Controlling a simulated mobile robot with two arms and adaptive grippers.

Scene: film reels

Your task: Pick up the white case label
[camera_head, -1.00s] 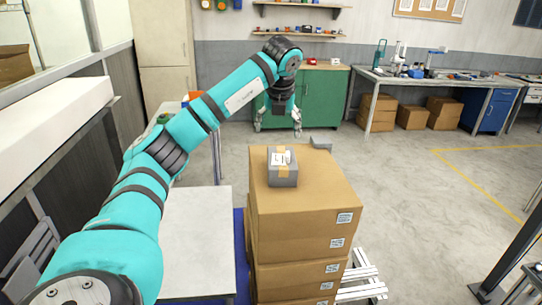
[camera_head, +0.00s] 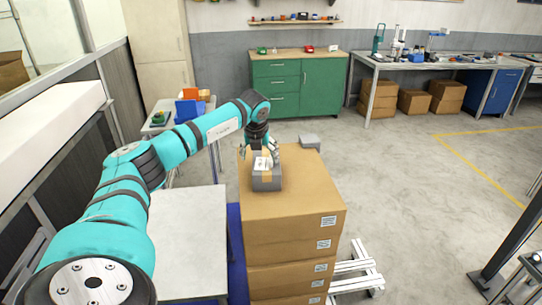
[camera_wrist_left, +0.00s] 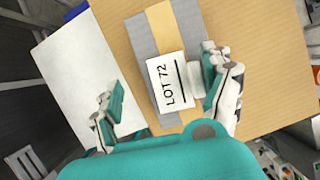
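The white case label (camera_head: 262,164) lies on top of a grey case (camera_head: 266,184) with a tan stripe, which sits on a stack of cardboard boxes (camera_head: 290,205). In the left wrist view the label (camera_wrist_left: 168,82) reads "LOT 72", with a small white piece (camera_wrist_left: 195,80) beside it. My left gripper (camera_head: 258,154) is just above the case and hides part of it. In the wrist view its fingers (camera_wrist_left: 163,80) are spread, one on each side of the label. The right finger is close to the small white piece; I cannot tell whether they touch. My right gripper is not in view.
A small grey object (camera_head: 309,141) sits at the box stack's back right. A pale table (camera_head: 188,240) stands left of the stack. A green cabinet (camera_head: 300,85) and a workbench (camera_head: 440,66) stand behind. The floor to the right is largely clear.

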